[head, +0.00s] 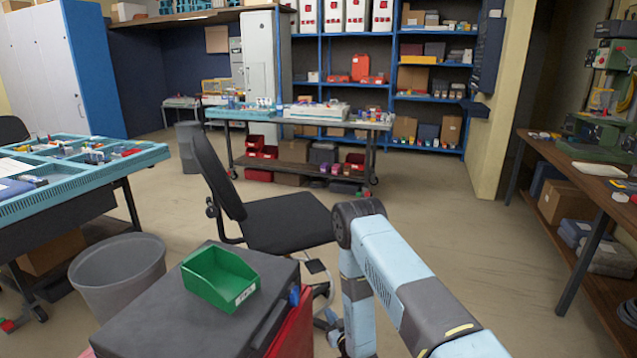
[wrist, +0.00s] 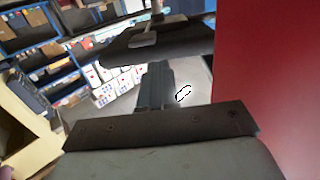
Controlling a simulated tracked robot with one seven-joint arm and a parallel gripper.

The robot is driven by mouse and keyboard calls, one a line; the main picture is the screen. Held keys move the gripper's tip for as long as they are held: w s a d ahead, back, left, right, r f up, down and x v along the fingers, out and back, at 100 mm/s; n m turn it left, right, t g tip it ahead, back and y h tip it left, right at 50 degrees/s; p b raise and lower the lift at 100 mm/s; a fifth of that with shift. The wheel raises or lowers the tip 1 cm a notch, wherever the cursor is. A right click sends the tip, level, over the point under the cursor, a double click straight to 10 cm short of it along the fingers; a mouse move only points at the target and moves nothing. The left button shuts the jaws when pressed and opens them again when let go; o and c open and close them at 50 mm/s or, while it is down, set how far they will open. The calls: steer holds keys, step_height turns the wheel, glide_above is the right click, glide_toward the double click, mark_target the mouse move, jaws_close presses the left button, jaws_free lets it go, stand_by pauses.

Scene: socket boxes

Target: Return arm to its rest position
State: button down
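My light blue arm (head: 392,262) enters the head view at the lower right. It rises to a dark joint (head: 358,218) and bends down beside the red cabinet. Its lower end, with my gripper, is low by the cabinet's right side and mostly out of sight in the head view. In the wrist view a dark bar crosses the lower part, with a narrow dark piece that looks like my gripper (wrist: 155,88) above it. The two fingers cannot be told apart. No held object is visible.
The red cabinet (head: 295,328) with a green bin (head: 220,278) on top stands close left of my arm. A black office chair (head: 285,222) is just ahead. A grey waste bin (head: 118,272) is at left, a workbench (head: 590,170) at right. Floor between chair and workbench is clear.

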steer(key=w+d+r+g+h, duration=0.1)
steer(key=w+r, duration=0.4)
steer(key=r, duration=0.4)
steer(key=w+d+r+g+h, duration=0.1)
steer(key=w+r, duration=0.3)
steer(key=r, duration=0.5)
steer(key=s+d+r+m+g+h, duration=0.15)
steer(key=d+r, duration=0.25)
steer(key=r, duration=0.6)
steer(key=s+d+r+m+g+h, duration=0.1)
steer(key=s+d+r+h, duration=0.15)
steer(key=r, duration=0.85)
steer(key=s+d+r+m+g, duration=0.1)
steer(key=s+d+r, duration=0.3)
steer(key=s+r, duration=0.35)
steer(key=s+d+r+g, duration=0.2)
steer(key=s+d+r, duration=0.1)
steer(key=s+r, duration=0.5)
steer(key=s+d+r+g, duration=0.1)
steer(key=s+d, duration=0.1)
steer(key=s, duration=1.1)
steer(key=s+d+r+m+g+h, duration=0.1)
steer(key=s+r+g, duration=0.1)
steer(key=s, duration=1.1)
steer(key=shift+d+r, duration=0.15)
steer(key=shift+d, duration=0.2)
steer(key=shift+m, duration=0.25)
